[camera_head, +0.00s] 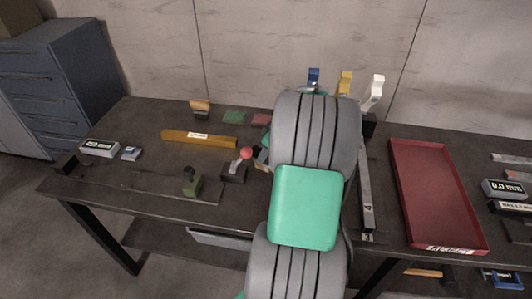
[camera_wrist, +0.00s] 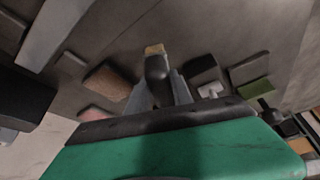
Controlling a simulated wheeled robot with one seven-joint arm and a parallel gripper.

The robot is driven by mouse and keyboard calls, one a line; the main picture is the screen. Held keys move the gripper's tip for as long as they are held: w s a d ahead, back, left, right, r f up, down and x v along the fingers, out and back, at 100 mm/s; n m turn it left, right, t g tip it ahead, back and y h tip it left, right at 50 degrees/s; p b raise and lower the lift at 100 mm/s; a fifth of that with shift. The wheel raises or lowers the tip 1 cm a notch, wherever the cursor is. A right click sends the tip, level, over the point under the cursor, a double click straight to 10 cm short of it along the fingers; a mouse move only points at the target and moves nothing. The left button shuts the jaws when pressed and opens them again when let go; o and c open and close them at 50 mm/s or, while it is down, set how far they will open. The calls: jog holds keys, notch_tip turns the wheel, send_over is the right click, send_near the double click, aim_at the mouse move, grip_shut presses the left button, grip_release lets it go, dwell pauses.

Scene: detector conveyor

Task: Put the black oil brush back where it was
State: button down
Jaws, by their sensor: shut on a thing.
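In the wrist view my gripper (camera_wrist: 160,88) is shut on the black oil brush (camera_wrist: 157,68), whose dark body stands between the two grey fingers with a tan end beyond them. In the head view my own arm covers the gripper, and I cannot make out the brush there. Handles in blue (camera_head: 313,77), yellow (camera_head: 345,83) and white (camera_head: 376,92) stand up at the back of the bench, behind my arm. The arm hides most of what is under them. I cannot tell the brush's height above the bench.
The dark bench (camera_head: 140,120) carries a yellow-brown bar (camera_head: 185,137), a red-knobbed lever (camera_head: 245,154), a green-based lever (camera_head: 191,183) and a red tray (camera_head: 408,190). A digital gauge (camera_head: 503,189) lies at the right. In the wrist view, a brown block (camera_wrist: 107,80) and a black block (camera_wrist: 203,69) flank the brush.

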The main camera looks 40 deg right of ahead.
jog(key=c, duration=1.1)
grip_release()
jog(key=shift+r+p, duration=0.25)
jog(key=shift+p, duration=0.05)
jog(key=v, duration=1.2)
jog(key=w+a+m, duration=0.1)
jog(key=w+a, duration=0.2)
jog(key=a, duration=1.6)
jog(key=s+a+f, duration=0.1)
jog(key=s+a, duration=0.2)
jog(key=a, duration=0.1)
jog(key=s+a+f+m, duration=0.1)
jog(key=s+a, duration=0.2)
jog(key=a, duration=0.2)
jog(key=s+a+f+m+g+h, duration=0.1)
jog(key=s+a, duration=0.1)
jog(key=a, duration=0.2)
jog(key=shift+s+a+f, duration=0.15)
jog(key=shift+s+f, duration=0.25)
